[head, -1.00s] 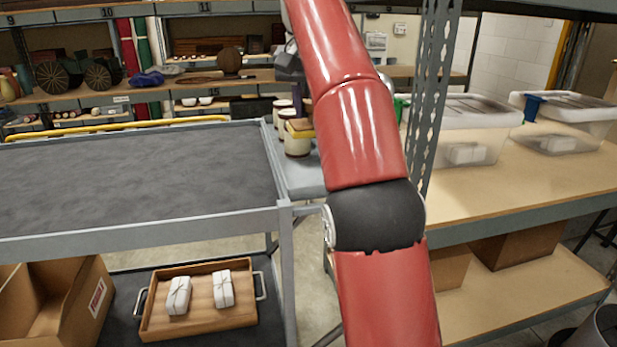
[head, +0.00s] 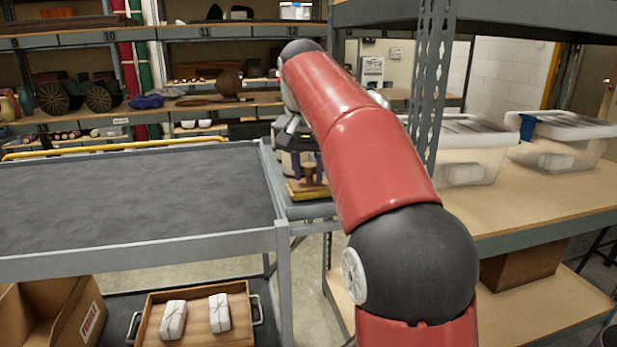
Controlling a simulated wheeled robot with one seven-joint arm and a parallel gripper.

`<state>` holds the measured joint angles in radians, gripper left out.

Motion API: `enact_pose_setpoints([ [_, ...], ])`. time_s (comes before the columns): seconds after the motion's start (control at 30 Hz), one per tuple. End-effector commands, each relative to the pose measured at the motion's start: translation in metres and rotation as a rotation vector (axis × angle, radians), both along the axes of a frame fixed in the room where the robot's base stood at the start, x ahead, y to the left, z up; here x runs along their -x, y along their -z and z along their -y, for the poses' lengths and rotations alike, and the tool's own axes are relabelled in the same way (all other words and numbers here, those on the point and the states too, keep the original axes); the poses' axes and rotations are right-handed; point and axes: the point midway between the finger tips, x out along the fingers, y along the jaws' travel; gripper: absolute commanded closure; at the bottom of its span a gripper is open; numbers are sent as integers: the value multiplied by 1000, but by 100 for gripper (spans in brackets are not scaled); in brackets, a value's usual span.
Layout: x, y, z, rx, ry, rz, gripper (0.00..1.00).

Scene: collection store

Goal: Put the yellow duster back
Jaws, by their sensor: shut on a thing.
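The yellow duster (head: 309,192) has a wooden top with a brown knob and a yellow underside. It is at the right end of the cart, over the near part of the small blue-grey side shelf (head: 312,210). My gripper (head: 307,168) is above it, its dark fingers on either side of the knob, shut on it. The duster looks about level. I cannot tell whether its underside touches the shelf. Pale jars (head: 288,162) stand just behind, partly hidden by my gripper and arm.
The cart's grey top (head: 130,195) is clear. Below it are a wooden tray (head: 195,334) with two white wrapped parcels and an open cardboard box (head: 50,318). A perforated rack post (head: 432,90) stands close right of my arm. Clear plastic bins (head: 470,160) sit on the right shelf.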

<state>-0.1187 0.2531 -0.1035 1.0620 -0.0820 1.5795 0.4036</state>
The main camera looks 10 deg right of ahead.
Motion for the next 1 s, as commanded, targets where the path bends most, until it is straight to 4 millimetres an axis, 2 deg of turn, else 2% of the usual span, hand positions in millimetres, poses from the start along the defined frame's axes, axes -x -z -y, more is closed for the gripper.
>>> enact_pose_setpoints([
  [0.13,1,7,0,0,0,1,88],
  [0.5,0,12,0,0,0,1,88],
  [0.53,0,12,0,0,0,1,69],
  [0.7,0,12,0,0,0,0,48],
  [1.0,0,13,0,0,0,0,48],
])
